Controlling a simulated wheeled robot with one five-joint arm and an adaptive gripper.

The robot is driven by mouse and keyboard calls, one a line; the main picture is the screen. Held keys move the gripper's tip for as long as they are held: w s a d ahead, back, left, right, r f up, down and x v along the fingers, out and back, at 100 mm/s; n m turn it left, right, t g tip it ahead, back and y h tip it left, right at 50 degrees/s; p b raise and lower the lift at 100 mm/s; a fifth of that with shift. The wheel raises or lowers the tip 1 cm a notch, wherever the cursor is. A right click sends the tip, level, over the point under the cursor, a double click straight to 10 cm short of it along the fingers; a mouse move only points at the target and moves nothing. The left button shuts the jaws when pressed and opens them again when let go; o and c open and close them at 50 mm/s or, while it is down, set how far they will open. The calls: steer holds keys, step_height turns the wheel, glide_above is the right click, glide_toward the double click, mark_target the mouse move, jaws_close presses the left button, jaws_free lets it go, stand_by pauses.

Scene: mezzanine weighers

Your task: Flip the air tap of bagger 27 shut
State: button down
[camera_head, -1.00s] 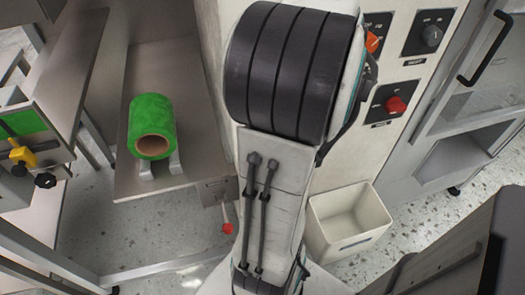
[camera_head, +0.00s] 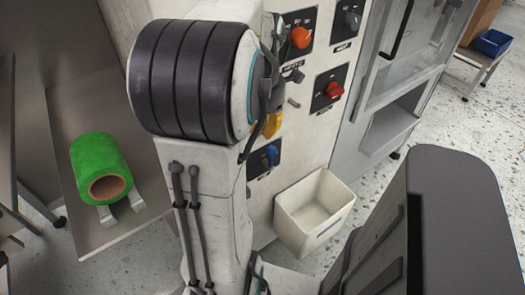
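The grey-white machine panel (camera_head: 312,135) behind my arm carries several controls. A yellow piece (camera_head: 273,124) shows just right of my arm, partly hidden by it, below a small grey fitting (camera_head: 294,76); I cannot tell whether it is a tap lever. A blue handle (camera_head: 269,157) on a dark plate sits lower on the panel. An orange knob (camera_head: 301,38), a black knob (camera_head: 352,20) and a red knob (camera_head: 334,90) are on the panel. Bagger number 27 is not readable. My gripper is not seen; my arm blocks the middle of the view.
A green film roll (camera_head: 97,160) rests on a metal shelf at left. A white open bin (camera_head: 315,205) stands on the floor below the panel. A grey cabinet (camera_head: 393,95) adjoins at right. A blue tray (camera_head: 491,43) sits far right. Speckled floor is clear at right.

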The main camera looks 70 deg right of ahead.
step_height(320, 180, down, 10)
steer(key=b, duration=0.1)
steer(key=shift+d+b, duration=0.3)
steer(key=shift+b, duration=0.1)
steer(key=shift+w, duration=0.1)
stand_by(0.4)
